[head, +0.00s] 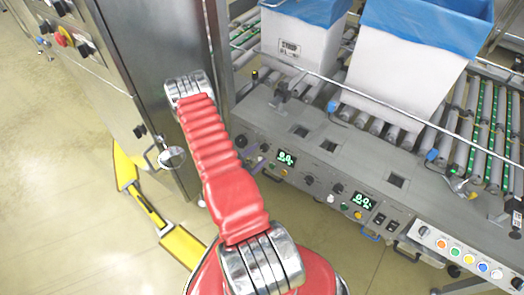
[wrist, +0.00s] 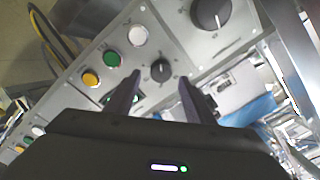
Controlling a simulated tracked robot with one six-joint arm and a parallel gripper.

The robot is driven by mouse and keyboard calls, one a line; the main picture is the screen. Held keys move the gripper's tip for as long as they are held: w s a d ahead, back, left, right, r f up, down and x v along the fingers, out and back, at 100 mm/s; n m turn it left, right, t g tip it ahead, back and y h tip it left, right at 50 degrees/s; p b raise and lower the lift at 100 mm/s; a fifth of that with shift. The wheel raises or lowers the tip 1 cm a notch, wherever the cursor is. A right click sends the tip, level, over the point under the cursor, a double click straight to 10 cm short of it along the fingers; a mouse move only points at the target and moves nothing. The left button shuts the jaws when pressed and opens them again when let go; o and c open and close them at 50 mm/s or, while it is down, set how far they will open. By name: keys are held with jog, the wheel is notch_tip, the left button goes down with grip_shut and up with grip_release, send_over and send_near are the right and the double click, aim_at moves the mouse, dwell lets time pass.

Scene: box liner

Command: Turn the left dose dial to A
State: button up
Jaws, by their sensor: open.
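In the wrist view my gripper (wrist: 160,77) is open, with one dark finger on each side of a small black dial (wrist: 160,70) in the picture. The dial has a pale pointer mark. I cannot tell whether the fingers touch it, and its letters are too small to read. A larger black dial (wrist: 210,14) with marks around it sits on the panel at the upper right. I cannot tell for sure which is the left dose dial. In the head view the control panel (head: 325,162) carries several knobs and two green-lit displays.
White (wrist: 138,35), green (wrist: 112,59) and yellow (wrist: 91,78) buttons sit close to the small dial. In the head view a tall steel cabinet (head: 150,60) stands beside my arm. Two bins with blue liners (head: 400,60) stand on the roller conveyor behind the panel.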

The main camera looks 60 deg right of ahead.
aim_at(264, 150)
jog(key=shift+x, duration=1.55)
jog(key=shift+c, duration=0.7)
jog(key=c, duration=0.9)
jog(key=shift+s+d, duration=0.15)
jog(key=shift+d, duration=0.15)
jog(key=shift+a, duration=0.3)
